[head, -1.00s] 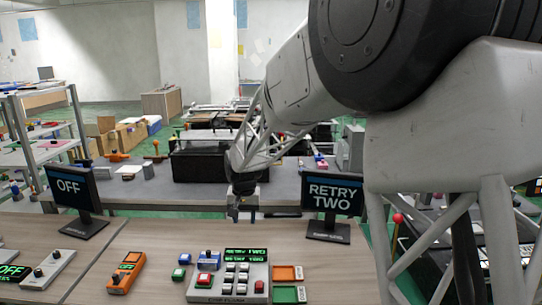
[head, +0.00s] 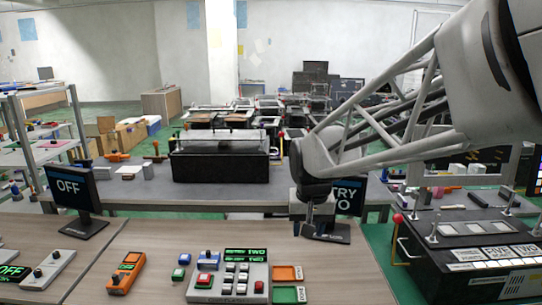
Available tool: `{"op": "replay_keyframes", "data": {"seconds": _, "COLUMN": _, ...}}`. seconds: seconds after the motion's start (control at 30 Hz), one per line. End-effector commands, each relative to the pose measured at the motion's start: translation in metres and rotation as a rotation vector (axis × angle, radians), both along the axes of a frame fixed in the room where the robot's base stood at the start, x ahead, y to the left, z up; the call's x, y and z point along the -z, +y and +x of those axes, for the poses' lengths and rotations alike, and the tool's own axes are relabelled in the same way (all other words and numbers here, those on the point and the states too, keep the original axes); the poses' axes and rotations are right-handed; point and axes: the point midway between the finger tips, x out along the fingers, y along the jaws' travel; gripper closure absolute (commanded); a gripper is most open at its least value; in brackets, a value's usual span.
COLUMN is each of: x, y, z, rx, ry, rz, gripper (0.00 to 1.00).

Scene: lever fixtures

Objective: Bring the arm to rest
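My gripper (head: 308,229) is above the back right part of the wooden table, in front of the right monitor (head: 349,197), and hides part of that monitor's words. It hangs apart from the table devices. Its fingers are small and dark, and I cannot tell whether they are open or shut. My arm reaches in from the upper right. A grey control panel (head: 214,289) with several buttons and a green display reading "TWO" lies in front of and left of my gripper.
The left monitor (head: 68,187) reads "OFF". An orange box (head: 127,272) and orange and green trays (head: 288,273) lie on the table (head: 340,276). A dark lever console (head: 480,245) stands at the right. A black case (head: 222,164) stands behind.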

Motion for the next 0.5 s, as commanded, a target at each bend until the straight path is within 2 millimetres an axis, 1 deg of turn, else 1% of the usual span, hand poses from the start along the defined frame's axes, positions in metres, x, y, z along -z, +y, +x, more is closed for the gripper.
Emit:
{"op": "replay_keyframes", "data": {"seconds": 0.03, "x": -0.003, "y": -0.008, "z": -0.012, "rx": 0.002, "ry": -0.006, "rz": 0.0, "gripper": 0.55}}
{"op": "replay_keyframes", "data": {"seconds": 0.27, "x": -0.008, "y": -0.035, "z": -0.062, "rx": 0.004, "ry": -0.026, "rz": -0.004, "gripper": 0.55}}
{"op": "replay_keyframes", "data": {"seconds": 0.5, "x": -0.007, "y": -0.06, "z": -0.115, "rx": 0.006, "ry": -0.046, "rz": -0.01, "gripper": 0.55}}
